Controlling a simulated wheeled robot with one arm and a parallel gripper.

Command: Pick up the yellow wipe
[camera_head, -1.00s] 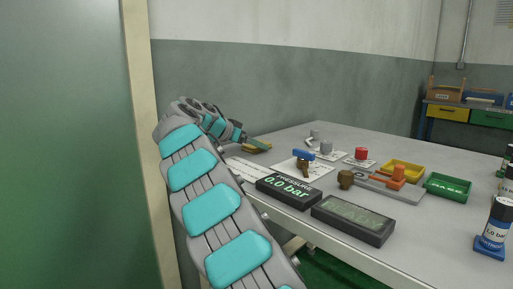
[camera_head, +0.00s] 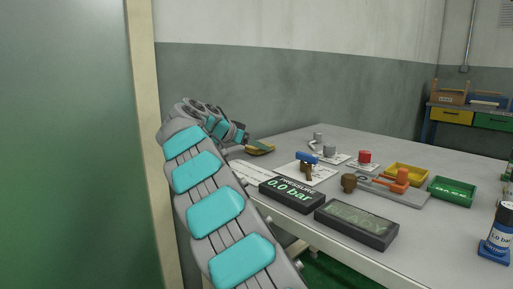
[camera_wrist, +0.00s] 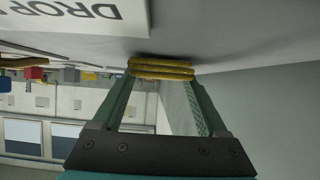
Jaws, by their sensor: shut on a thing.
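The yellow wipe (camera_head: 262,149) is at the far left corner of the table in the head view. In the wrist view the wipe (camera_wrist: 160,70) is a folded yellow stack between the green fingertips. My gripper (camera_wrist: 160,82) is shut on it, one finger at each end. In the head view my gripper (camera_head: 250,143) reaches over the table's left edge, and my own wrist partly hides it. The wipe is close to the tabletop, with a dark shadow beside it. I cannot tell whether it touches the surface.
A white sheet with "DROP" lettering (camera_wrist: 75,14) lies near the gripper. The table also holds a pressure display (camera_head: 291,195), a dark screen box (camera_head: 356,224), a yellow tray (camera_head: 407,172), a green tray (camera_head: 452,191) and a blue-based bottle (camera_head: 497,240). A wall stands behind the table.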

